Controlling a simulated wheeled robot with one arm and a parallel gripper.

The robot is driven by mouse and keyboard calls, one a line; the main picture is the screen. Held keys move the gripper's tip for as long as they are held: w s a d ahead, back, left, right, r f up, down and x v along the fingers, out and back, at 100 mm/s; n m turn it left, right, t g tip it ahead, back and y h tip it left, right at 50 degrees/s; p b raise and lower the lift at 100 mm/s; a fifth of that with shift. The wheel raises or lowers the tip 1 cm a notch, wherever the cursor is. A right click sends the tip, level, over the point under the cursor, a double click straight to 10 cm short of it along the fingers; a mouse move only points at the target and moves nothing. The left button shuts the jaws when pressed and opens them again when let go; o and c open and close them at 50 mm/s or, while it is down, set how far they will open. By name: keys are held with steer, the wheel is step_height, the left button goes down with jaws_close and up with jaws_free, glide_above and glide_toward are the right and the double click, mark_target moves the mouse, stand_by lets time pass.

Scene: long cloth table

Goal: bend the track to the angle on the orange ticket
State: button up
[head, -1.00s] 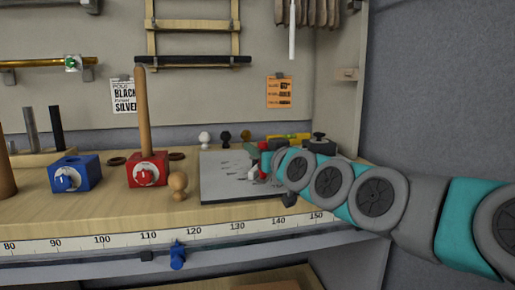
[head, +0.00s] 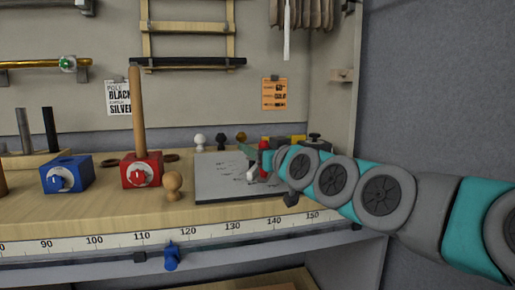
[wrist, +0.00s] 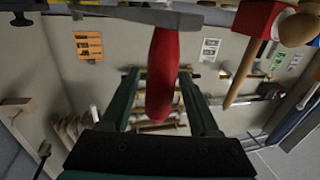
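The orange ticket (head: 275,93) hangs on the back wall; its small print is too blurred to read surely. It also shows in the wrist view (wrist: 88,45). A grey plate (head: 215,187) with dark marks lies on the bench. At its right end stand a red handle (head: 264,145) and a small white part (head: 251,173), partly hidden by my arm. In the wrist view the red handle (wrist: 163,85) is between the two dark green fingers of my gripper (wrist: 160,74), with gaps visible on both sides. My gripper is open around it. I cannot make out the track clearly.
Left of the plate are a wooden knob piece (head: 172,186), a red block (head: 141,170) with an upright wooden rod, and a blue block (head: 66,175). A ruler strip (head: 165,236) runs along the bench front. Small knobs (head: 220,139) stand behind the plate.

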steer(key=shift+s, duration=0.1)
steer(key=b+v, duration=0.1)
steer(key=v, duration=0.6)
steer(key=shift+s, duration=0.3)
steer(key=shift+d, duration=0.15)
steer(key=s+d+f+g+h, duration=0.1)
steer(key=s+f+g+h, duration=0.2)
steer(key=f, duration=0.5)
steer(key=s+d+f+m+g, duration=0.1)
steer(key=s+f+g, duration=0.2)
steer(key=s+f, duration=0.45)
steer(key=s+d+f+g+h, duration=0.1)
steer(key=s+f+g+h, duration=0.15)
steer(key=f, duration=0.75)
steer(key=s+d+f+m+g+h, duration=0.1)
steer(key=s+d+f+g, duration=0.2)
steer(key=s, duration=0.4)
steer(key=s+d+f+m+g+h, duration=0.1)
steer(key=s+d+f+m+g, duration=0.1)
steer(key=s, duration=0.6)
steer(key=s+d+f+m+g+h, duration=0.1)
steer(key=s+d+f+g, duration=0.3)
steer(key=s+f, duration=0.3)
steer(key=shift+s+d+m, duration=0.4)
steer(key=shift+s+d, duration=0.15)
steer(key=shift+d, duration=0.3)
